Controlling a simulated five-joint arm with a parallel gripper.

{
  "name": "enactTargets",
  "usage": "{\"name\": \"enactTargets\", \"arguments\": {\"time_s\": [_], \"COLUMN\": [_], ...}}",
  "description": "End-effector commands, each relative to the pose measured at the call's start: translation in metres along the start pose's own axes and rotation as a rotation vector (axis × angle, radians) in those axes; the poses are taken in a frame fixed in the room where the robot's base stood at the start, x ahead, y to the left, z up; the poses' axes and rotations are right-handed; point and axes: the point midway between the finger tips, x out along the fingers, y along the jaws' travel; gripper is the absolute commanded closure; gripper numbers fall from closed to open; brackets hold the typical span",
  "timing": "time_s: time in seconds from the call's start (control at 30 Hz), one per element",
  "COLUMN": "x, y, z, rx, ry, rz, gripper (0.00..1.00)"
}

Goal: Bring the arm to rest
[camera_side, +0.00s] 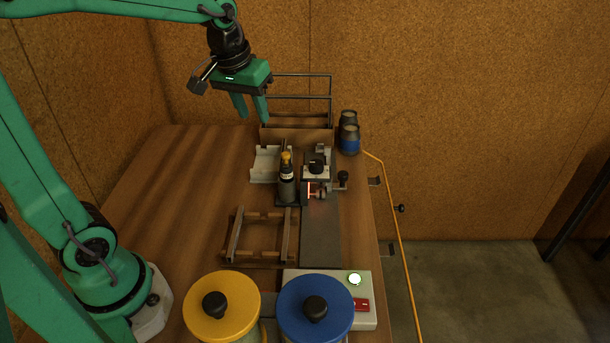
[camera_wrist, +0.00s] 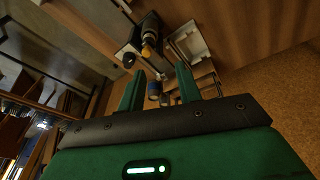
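My gripper (camera_side: 250,110) is raised in the air at the upper left of the side view, above the far part of the table, with its fingers pointing down. The two green fingers are apart with nothing between them. In the wrist view the open gripper (camera_wrist: 157,80) also shows empty. A dark bottle with a yellow top (camera_side: 287,187) stands upright on the table, well apart from the fingers. A wooden frame (camera_side: 231,237) sits in front of it on the table.
A wooden rack with rails (camera_side: 290,134) and dark jars (camera_side: 350,139) stand at the back. A grey cradle (camera_side: 264,163) and a clamp device (camera_side: 316,170) flank the bottle. Yellow (camera_side: 240,304) and blue (camera_side: 333,304) lids and a switch box (camera_side: 363,313) are in front. The table's left is clear.

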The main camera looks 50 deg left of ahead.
Motion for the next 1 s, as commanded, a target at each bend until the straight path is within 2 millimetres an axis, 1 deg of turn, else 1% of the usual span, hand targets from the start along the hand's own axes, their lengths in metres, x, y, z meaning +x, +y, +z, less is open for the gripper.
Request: {"name": "enactTargets", "arguments": {"time_s": [0.03, 0.1, 0.3, 0.6, 0.8, 1.0], "x": [-0.007, -0.014, -0.029, -0.039, -0.038, -0.036], "y": [0.001, 0.001, 0.0, -0.004, -0.007, -0.008], "z": [0.01, 0.022, 0.058, 0.11, 0.133, 0.141], "rx": [0.022, 0.054, 0.141, 0.27, 0.329, 0.351], "ry": [0.016, 0.035, 0.089, 0.169, 0.207, 0.219], "rz": [0.006, 0.013, 0.032, 0.057, 0.067, 0.07], "gripper": [0.66, 0.66, 0.66, 0.66, 0.66, 0.66]}}
